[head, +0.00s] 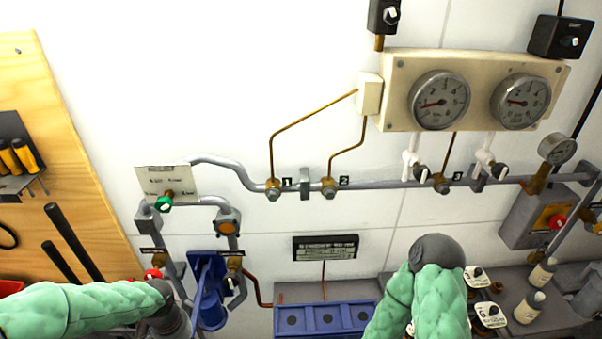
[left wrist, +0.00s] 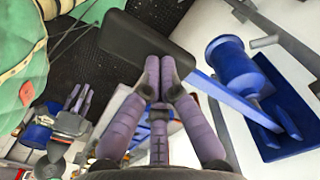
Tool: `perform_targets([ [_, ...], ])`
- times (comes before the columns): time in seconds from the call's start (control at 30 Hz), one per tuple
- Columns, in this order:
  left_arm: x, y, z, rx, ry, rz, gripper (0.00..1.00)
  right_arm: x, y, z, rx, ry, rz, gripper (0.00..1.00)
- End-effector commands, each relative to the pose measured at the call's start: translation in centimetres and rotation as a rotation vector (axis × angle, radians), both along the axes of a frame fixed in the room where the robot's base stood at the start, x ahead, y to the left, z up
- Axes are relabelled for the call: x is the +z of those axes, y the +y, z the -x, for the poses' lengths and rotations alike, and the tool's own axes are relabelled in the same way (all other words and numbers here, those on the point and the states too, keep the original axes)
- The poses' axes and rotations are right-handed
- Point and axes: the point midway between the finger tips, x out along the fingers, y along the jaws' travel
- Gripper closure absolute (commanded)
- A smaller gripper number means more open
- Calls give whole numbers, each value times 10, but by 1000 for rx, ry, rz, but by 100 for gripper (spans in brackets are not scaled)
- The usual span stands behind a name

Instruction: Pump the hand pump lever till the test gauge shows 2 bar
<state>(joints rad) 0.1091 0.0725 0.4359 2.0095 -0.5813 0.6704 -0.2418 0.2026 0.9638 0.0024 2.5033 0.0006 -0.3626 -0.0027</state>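The hand pump (head: 208,290) is blue and stands at the lower left of the head view. It also shows at the right of the left wrist view (left wrist: 232,68), with a blue lever bar (left wrist: 205,85) running to a black grip (left wrist: 140,42). My left gripper (left wrist: 160,68) has its fingers together at the grip and appears closed on it; the grip hides the contact. Two round gauges, left (head: 439,100) and right (head: 520,101), sit on a cream panel. Their needles point left, too small to read exactly. My right gripper (left wrist: 78,98) shows small, with its fingers apart.
A small gauge (head: 557,148) sits on the pipework at right. A blue tray (head: 325,318) lies below the label plate (head: 325,247). Bottles and tags stand on the grey ledge (head: 560,310) at lower right. A wooden tool board (head: 75,190) is at left.

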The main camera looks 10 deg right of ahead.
Motion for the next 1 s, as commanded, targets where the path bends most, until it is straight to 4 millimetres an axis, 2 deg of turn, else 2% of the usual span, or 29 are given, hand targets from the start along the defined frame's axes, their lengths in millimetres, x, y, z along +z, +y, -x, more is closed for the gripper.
perform_targets([
  [0.03, -7, 0, -1, 0, -2, 0, 100, -6, 0, 0, 0, 0, 0, 60],
  [0.53, -46, 0, 0, -1, -1, 1, 100, -37, 0, 0, 0, 0, 0, 60],
  [0.77, -32, 0, 1, -1, 1, 0, 100, -25, 0, 0, 0, 0, 0, 60],
  [1.0, -7, 0, 1, 0, 3, 1, 100, -5, 0, 0, 0, 0, 0, 60],
])
